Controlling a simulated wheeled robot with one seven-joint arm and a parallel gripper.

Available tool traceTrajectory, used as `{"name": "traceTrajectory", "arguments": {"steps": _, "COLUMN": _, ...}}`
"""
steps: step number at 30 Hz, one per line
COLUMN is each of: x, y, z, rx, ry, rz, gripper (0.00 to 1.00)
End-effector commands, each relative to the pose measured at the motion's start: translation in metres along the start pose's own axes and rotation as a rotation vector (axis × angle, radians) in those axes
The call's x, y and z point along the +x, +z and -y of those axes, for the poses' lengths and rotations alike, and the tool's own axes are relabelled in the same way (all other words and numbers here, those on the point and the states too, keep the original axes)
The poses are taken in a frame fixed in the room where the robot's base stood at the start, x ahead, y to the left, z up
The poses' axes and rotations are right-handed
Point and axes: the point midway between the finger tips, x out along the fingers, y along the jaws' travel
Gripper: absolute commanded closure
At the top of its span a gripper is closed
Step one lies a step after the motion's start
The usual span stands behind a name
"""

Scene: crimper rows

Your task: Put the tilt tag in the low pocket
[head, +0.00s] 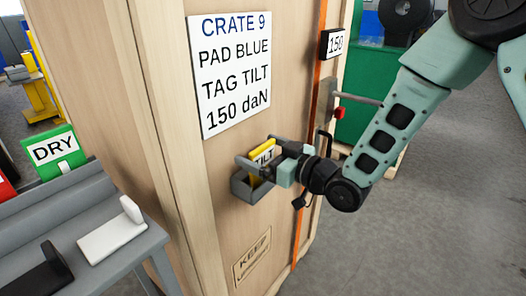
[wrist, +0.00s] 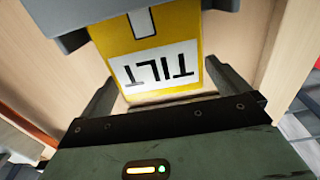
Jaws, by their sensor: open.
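The tilt tag (head: 264,153) is yellow with a white label reading TILT. It stands in the grey low pocket (head: 243,189) on the crate's front, its lower end hidden behind the pocket wall. In the wrist view the tag (wrist: 178,68) appears upside down, and its far end passes behind the grey pocket edge (wrist: 232,22). My gripper (head: 257,160) is open at the pocket, with one finger on each side of the tag. In the wrist view the fingers of my gripper (wrist: 162,80) stand apart from the tag's edges.
The wooden crate (head: 165,130) bears a sign (head: 243,72) reading CRATE 9, PAD BLUE, TAG TILT, 150 daN. An orange strap (head: 314,90) runs down beside the pocket. A grey bench (head: 110,255) with a green DRY tag (head: 56,152) stands at left. Floor at right is clear.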

Motion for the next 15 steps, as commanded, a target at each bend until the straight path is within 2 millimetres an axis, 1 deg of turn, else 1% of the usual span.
{"name": "traceTrajectory", "arguments": {"steps": 1, "x": 0.0, "y": -0.005, "z": 0.0, "rx": 0.0, "ry": 0.0, "rz": 0.0, "gripper": 0.0}}
{"name": "traceTrajectory", "arguments": {"steps": 2, "x": -0.002, "y": -0.004, "z": 0.0, "rx": 0.0, "ry": 0.001, "rz": 0.0, "gripper": 0.0}}
{"name": "traceTrajectory", "arguments": {"steps": 5, "x": -0.019, "y": -0.001, "z": -0.001, "rx": 0.0, "ry": 0.002, "rz": 0.002, "gripper": 0.0}}
{"name": "traceTrajectory", "arguments": {"steps": 12, "x": -0.071, "y": 0.0, "z": -0.001, "rx": -0.001, "ry": 0.003, "rz": 0.001, "gripper": 0.0}}
{"name": "traceTrajectory", "arguments": {"steps": 15, "x": -0.09, "y": -0.001, "z": -0.001, "rx": 0.0, "ry": 0.003, "rz": 0.001, "gripper": 0.0}}
